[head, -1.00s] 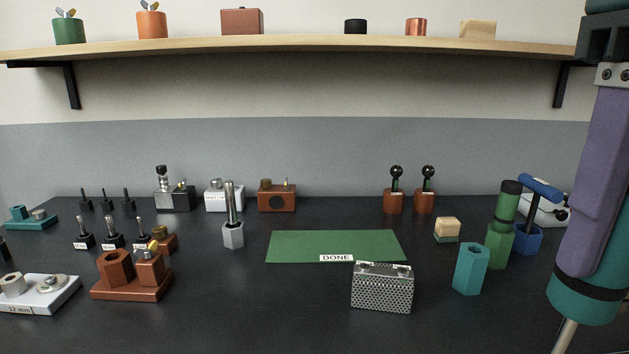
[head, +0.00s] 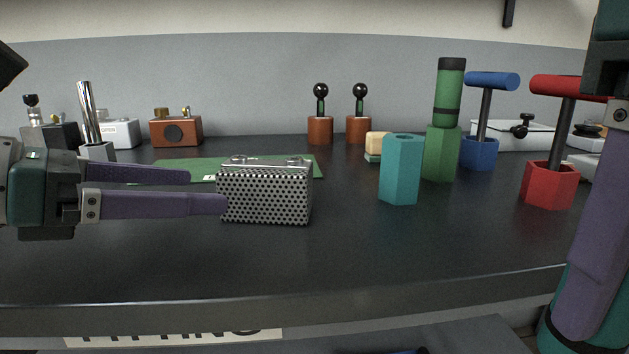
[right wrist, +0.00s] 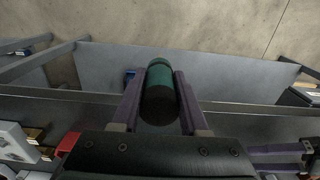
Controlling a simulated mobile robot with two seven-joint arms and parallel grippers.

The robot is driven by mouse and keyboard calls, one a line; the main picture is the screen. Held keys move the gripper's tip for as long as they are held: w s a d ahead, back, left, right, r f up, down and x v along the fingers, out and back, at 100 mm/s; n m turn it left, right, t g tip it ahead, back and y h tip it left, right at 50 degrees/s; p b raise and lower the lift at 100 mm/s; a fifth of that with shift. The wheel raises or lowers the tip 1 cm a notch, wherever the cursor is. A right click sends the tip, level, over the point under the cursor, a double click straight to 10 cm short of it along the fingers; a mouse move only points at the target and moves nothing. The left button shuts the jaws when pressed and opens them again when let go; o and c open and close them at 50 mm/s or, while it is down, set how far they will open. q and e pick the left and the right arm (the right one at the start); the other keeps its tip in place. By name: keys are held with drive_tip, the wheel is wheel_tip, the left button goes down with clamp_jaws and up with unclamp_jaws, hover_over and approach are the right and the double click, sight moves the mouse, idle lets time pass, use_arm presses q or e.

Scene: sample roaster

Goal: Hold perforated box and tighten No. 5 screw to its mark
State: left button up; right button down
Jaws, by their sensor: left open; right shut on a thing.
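The perforated box (head: 265,192), a silver box with a dotted face, stands upright on the dark bench at the front edge of the green mat. Two small fittings show on its top; the No. 5 screw and its mark are too small to make out. My left gripper (head: 208,191) is open at the box's left end, fingers pointing right; the nearer fingertip overlaps the box's left edge, and contact cannot be told. In the right wrist view my right gripper (right wrist: 160,84) is shut on a teal and black cylindrical handle (right wrist: 160,92). Its far end is hidden.
A teal hexagonal holder (head: 400,172) with an open top stands right of the box. Beyond it are a green holder (head: 440,154), a blue holder (head: 479,153) and a red holder (head: 549,185), each with a tool. The bench front is clear.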

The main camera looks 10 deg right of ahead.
sight(260, 194)
use_arm(q)
drive_tip(key=b+x, duration=0.2)
drive_tip(key=f+b+x, duration=0.1)
drive_tip(key=b+x, duration=0.2)
drive_tip(key=shift+b, duration=0.35)
use_arm(e)
drive_tip(key=f, duration=0.6)
drive_tip(key=shift+s+a, duration=0.2)
drive_tip(key=shift+a, duration=0.1)
use_arm(q)
drive_tip(key=d, duration=0.1)
drive_tip(key=w+d+p, duration=0.1)
drive_tip(key=shift+w+d, duration=0.25)
drive_tip(key=shift+w, duration=0.05)
use_arm(e)
drive_tip(key=shift+r, duration=0.45)
use_arm(q)
drive_tip(key=shift+w+d+f, duration=0.3)
drive_tip(key=shift+w+d, duration=0.05)
drive_tip(key=shift+d, duration=0.15)
clamp_jaws()
unclamp_jaws()
